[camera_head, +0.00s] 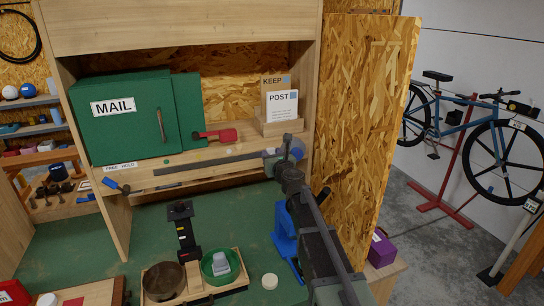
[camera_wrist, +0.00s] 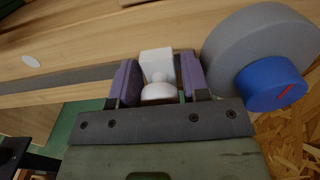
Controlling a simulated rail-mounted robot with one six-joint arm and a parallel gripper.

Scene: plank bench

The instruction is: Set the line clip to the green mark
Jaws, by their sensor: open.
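In the wrist view a small white block with a rounded knob (camera_wrist: 157,66), which looks like the line clip, sits between the two purple fingers of my gripper (camera_wrist: 159,78). The fingers are open, one on each side of it; I cannot tell whether either touches it. A dark grey strip (camera_wrist: 50,85) runs left from there along the wooden ledge; in the head view the strip (camera_head: 205,164) follows the shelf front. My gripper (camera_head: 281,153) is at the strip's right end, and the clip is hidden there. I cannot make out a green mark on the strip with certainty.
A grey disc (camera_wrist: 255,45) with a blue knob (camera_wrist: 272,87) stands close right of my gripper. The green MAIL box (camera_head: 125,115), a red-handled paddle (camera_head: 222,136) and a POST card (camera_head: 282,106) are behind the strip. A blue handle (camera_head: 117,186) hangs at the ledge's left end.

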